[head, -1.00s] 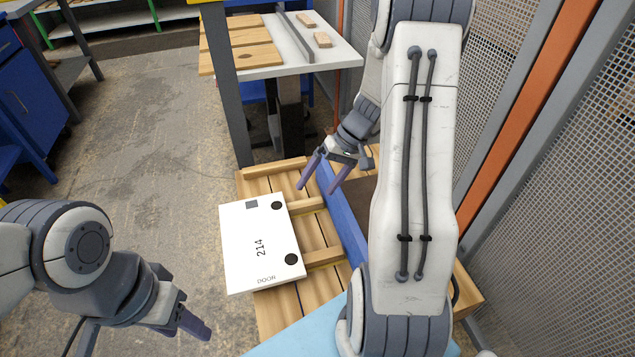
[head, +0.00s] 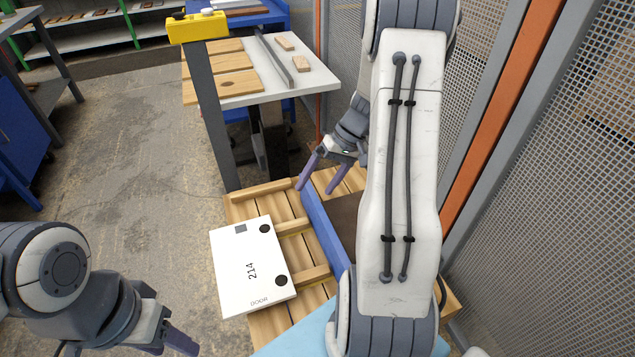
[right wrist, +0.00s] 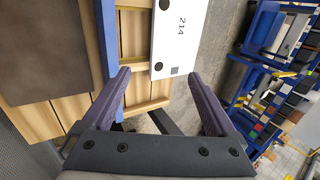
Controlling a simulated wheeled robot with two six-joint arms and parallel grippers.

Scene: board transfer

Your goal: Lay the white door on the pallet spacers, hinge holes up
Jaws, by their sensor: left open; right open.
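The white door (head: 248,286) lies on the wooden pallet (head: 237,211), its printed face with "214" and "DOOR" up. Two dark round hinge holes show along its right edge, and a grey square near its far edge. It rests on or over the wooden spacers (head: 295,227) and overhangs the pallet's left side. The right wrist view also shows the door (right wrist: 181,38). My right gripper (head: 318,190) is open and empty above the pallet's far part, apart from the door. My left gripper (head: 176,350) is at the bottom left, open, partly cut off, away from the door.
A blue divider (head: 326,229) stands on the pallet, right of the door. Behind is a white table (head: 312,80) with wooden boards (head: 225,86) and a grey bar. A grey post with a yellow top (head: 198,27) stands at its near corner. Mesh fencing (head: 560,180) bounds the right. Floor at left is clear.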

